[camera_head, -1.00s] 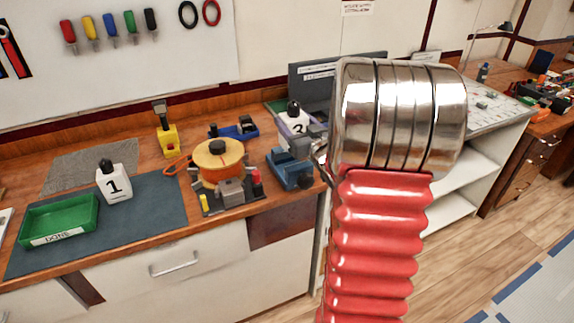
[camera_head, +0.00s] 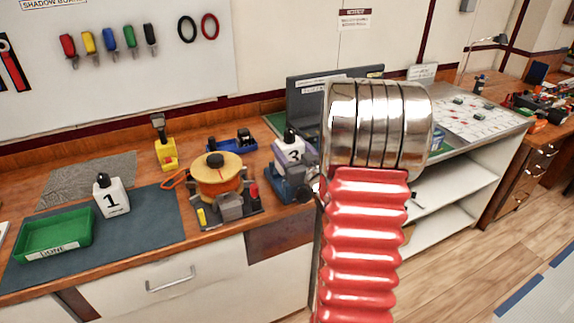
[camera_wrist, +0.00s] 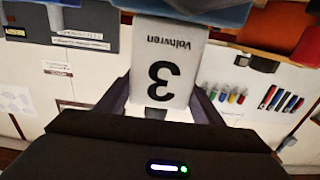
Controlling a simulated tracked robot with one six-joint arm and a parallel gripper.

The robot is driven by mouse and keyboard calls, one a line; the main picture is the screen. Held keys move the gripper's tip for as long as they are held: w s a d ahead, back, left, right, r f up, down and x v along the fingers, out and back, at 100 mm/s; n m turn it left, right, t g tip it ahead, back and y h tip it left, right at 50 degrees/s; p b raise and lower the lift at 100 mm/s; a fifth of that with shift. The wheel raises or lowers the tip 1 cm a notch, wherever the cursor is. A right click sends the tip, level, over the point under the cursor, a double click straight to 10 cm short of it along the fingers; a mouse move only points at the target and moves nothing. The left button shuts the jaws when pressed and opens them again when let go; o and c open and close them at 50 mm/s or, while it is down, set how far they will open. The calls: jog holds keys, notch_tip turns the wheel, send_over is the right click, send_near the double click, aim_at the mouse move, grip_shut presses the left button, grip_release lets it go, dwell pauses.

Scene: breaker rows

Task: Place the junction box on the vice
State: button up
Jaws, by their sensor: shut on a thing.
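The junction box, a white block marked 3 with a black top (camera_head: 293,154), is upright over the blue vice (camera_head: 288,182) in the head view. In the wrist view the white box (camera_wrist: 163,65) appears upside down between my gripper's dark fingers (camera_wrist: 164,100). My gripper is shut on its sides. Part of the blue vice (camera_wrist: 195,14) shows at the top edge, close to the box. I cannot tell whether the box's bottom touches the vice. My red and chrome arm hides most of the gripper in the head view.
An orange-yellow spool fixture (camera_head: 218,178) stands just left of the vice. A white bottle-like block marked 1 (camera_head: 111,198) and a green DONE tray (camera_head: 55,240) are farther left on a dark mat. A dark panel (camera_head: 335,93) stands behind the vice.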

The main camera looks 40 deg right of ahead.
aim_at(293, 160)
jog(key=shift+s+a+f, duration=0.1)
jog(key=shift+f, duration=0.75)
jog(key=shift+c, duration=0.8)
jog(key=shift+f, duration=0.7)
grip_shut()
jog(key=shift+f, duration=1.35)
jog(key=o, duration=1.1)
grip_release()
jog(key=shift+f, duration=0.1)
jog(key=shift+o, duration=0.9)
jog(key=o, duration=0.3)
jog(key=shift+r, duration=0.3)
